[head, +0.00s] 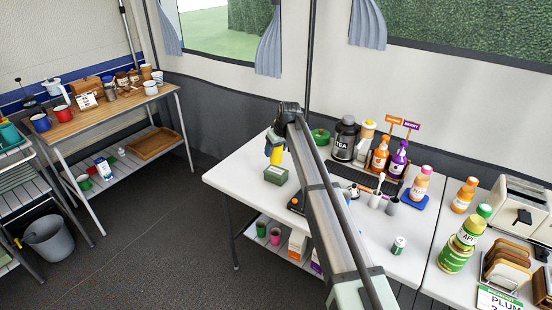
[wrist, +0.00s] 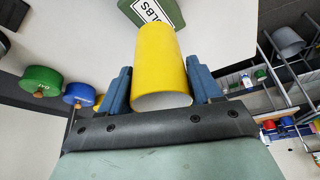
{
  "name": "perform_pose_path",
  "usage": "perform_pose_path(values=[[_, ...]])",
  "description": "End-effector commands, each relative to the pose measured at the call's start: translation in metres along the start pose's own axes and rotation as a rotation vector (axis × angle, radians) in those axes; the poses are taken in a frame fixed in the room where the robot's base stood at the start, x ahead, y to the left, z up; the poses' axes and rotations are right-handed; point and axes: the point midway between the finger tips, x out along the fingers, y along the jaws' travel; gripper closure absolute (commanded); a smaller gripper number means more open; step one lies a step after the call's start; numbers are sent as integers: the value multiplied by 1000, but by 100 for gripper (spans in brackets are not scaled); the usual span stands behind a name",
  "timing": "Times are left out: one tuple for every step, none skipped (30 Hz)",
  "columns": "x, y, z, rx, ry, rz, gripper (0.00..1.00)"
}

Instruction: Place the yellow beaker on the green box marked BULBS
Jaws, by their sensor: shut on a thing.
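The yellow beaker (wrist: 160,62) is between the blue fingers of my gripper (wrist: 160,88) in the wrist view, and the gripper is shut on it. In the head view the yellow beaker (head: 276,156) shows below my gripper (head: 276,146), just above the green box (head: 276,176). The green box stands on the white table near its left end. In the wrist view the green box (wrist: 140,10) shows beyond the beaker's far end, with part of the lettering "LBS" readable. I cannot tell whether the beaker touches the box.
Several bottles stand farther right. My arm crosses the table's middle. Bare white tabletop (head: 235,175) lies left of the box.

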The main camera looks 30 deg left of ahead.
Motion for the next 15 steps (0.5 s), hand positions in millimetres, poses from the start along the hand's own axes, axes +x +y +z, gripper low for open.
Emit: perform_pose_path(values=[[3, 0, 1, 0, 1, 0, 66], [5, 0, 2, 0, 1, 0, 66], [7, 0, 3, 0, 1, 0, 66], [9, 0, 4, 0, 1, 0, 66], [11, 0, 5, 0, 1, 0, 66], [16, 0, 7, 0, 0, 0, 66], [19, 0, 8, 0, -1, -1, 66], [23, 0, 10, 0, -1, -1, 66], [28, 0, 12, 0, -1, -1, 66], [31, 0, 13, 0, 0, 0, 66], [34, 0, 14, 0, 1, 0, 66], [36, 0, 15, 0, 1, 0, 66], [37, 0, 15, 0, 1, 0, 66], [38, 0, 16, 0, 1, 0, 66], [38, 0, 15, 0, 1, 0, 66]])
